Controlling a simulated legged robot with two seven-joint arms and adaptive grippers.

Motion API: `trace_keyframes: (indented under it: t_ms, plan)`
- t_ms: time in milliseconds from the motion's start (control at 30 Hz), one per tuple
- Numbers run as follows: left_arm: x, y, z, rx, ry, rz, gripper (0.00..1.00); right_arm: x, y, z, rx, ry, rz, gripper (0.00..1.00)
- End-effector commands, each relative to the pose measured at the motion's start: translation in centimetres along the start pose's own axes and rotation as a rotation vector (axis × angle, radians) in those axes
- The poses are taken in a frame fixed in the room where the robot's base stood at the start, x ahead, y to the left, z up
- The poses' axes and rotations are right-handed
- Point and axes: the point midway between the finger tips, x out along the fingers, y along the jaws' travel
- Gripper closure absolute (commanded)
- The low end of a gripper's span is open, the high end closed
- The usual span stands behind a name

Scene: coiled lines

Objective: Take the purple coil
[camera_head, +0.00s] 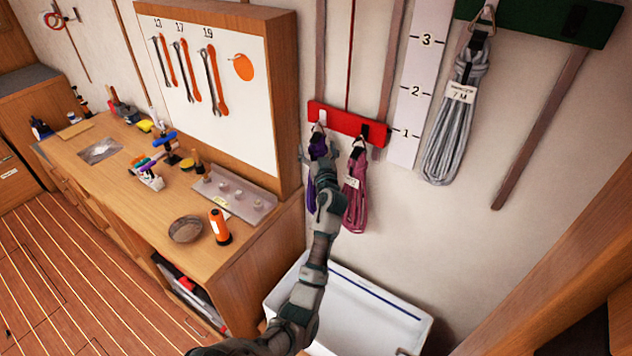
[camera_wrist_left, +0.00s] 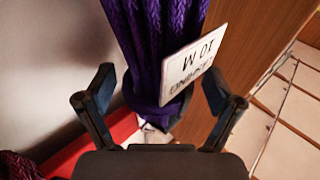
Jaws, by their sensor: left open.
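The purple coil (camera_head: 311,192) hangs by a metal ring from the red rail (camera_head: 345,122) on the wall. My left gripper (camera_head: 319,155) is in front of its upper part and hides some of it. In the left wrist view the purple coil (camera_wrist_left: 155,45) runs between the two spread fingers of my left gripper (camera_wrist_left: 160,92), with a white tag marked 10 M on its right side. The fingers appear apart from the coil. My right gripper is in neither view.
A pink coil (camera_head: 356,195) hangs close on the right, on the same rail. A grey coil (camera_head: 452,120) hangs from a green rail (camera_head: 540,18). A white bin (camera_head: 365,308) stands below. The wooden tool board (camera_head: 285,90) and workbench (camera_head: 120,215) are at left.

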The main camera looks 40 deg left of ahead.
Motion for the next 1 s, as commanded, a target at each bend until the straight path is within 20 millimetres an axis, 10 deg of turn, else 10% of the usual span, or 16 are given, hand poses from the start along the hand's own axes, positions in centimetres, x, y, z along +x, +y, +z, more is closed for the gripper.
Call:
trace_keyframes:
  t_ms: [167,533,1000]
  plan:
    - [-0.11,0.11,-0.02,0.000,0.000,0.001,0.08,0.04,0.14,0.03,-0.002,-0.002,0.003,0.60]
    - [0.11,-0.08,0.17,-0.001,-0.002,0.000,0.98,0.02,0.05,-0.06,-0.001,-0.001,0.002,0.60]
    - [0.25,-0.28,-0.42,-0.004,-0.001,-0.004,1.00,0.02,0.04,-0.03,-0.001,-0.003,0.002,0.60]
